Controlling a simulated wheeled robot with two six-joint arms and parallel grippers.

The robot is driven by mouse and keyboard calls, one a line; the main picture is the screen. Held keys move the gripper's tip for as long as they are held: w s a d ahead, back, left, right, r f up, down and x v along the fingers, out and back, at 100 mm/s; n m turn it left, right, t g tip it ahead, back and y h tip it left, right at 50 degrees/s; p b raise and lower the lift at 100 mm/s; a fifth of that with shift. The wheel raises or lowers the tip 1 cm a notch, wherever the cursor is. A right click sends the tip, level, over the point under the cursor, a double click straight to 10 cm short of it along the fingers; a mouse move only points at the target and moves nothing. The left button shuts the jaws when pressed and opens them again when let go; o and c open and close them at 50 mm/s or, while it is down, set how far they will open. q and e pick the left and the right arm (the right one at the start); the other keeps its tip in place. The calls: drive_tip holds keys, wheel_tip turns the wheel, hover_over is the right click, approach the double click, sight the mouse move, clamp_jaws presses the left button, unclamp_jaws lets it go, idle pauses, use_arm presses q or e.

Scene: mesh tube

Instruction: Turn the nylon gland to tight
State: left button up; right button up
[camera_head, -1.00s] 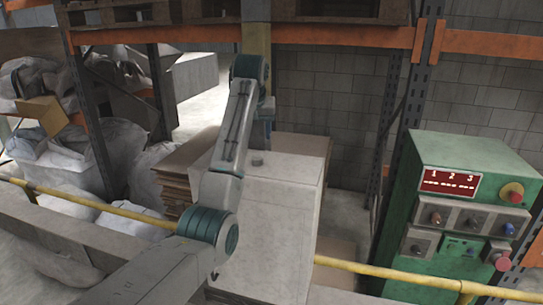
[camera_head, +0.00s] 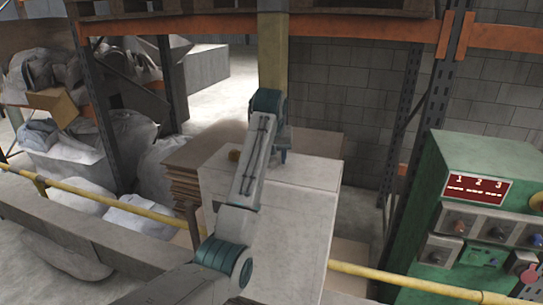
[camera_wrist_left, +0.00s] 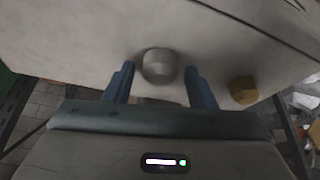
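A grey round fitting, which looks like the nylon gland (camera_wrist_left: 159,66), sits on a face of the pale box (camera_wrist_left: 60,30) in the left wrist view. My left gripper (camera_wrist_left: 160,76) is open, with one blue finger to each side of the gland and a visible gap on both sides. In the head view the left gripper (camera_head: 282,152) is at the top of the pale box (camera_head: 290,225), and my arm hides the gland. My right gripper is not in view.
A green control cabinet (camera_head: 480,155) with a red display and knobs stands at the right. A yellow rail (camera_head: 365,275) crosses in front. Stacked cardboard (camera_head: 185,175) stands left of the box. Rack uprights (camera_head: 435,100) stand behind.

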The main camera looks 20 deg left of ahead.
use_arm(q)
drive_tip(key=c, duration=0.7)
drive_tip(key=shift+c, duration=0.4)
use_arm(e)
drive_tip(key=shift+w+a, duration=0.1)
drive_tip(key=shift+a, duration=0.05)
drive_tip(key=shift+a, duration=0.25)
use_arm(q)
drive_tip(key=shift+m, duration=0.4)
drive_tip(key=shift+a+m+h, duration=0.1)
drive_tip(key=shift+m+h, duration=0.4)
drive_tip(key=shift+m, duration=0.5)
drive_tip(key=m+h, duration=0.2)
drive_tip(key=m, duration=0.3)
drive_tip(key=shift+a, duration=0.15)
drive_tip(key=shift+w+m+g+h, duration=0.1)
drive_tip(key=shift+m+g+h, duration=0.45)
drive_tip(key=shift+m, duration=1.35)
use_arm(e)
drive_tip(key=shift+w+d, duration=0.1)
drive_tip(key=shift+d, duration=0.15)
use_arm(q)
drive_tip(key=shift+m, duration=0.3)
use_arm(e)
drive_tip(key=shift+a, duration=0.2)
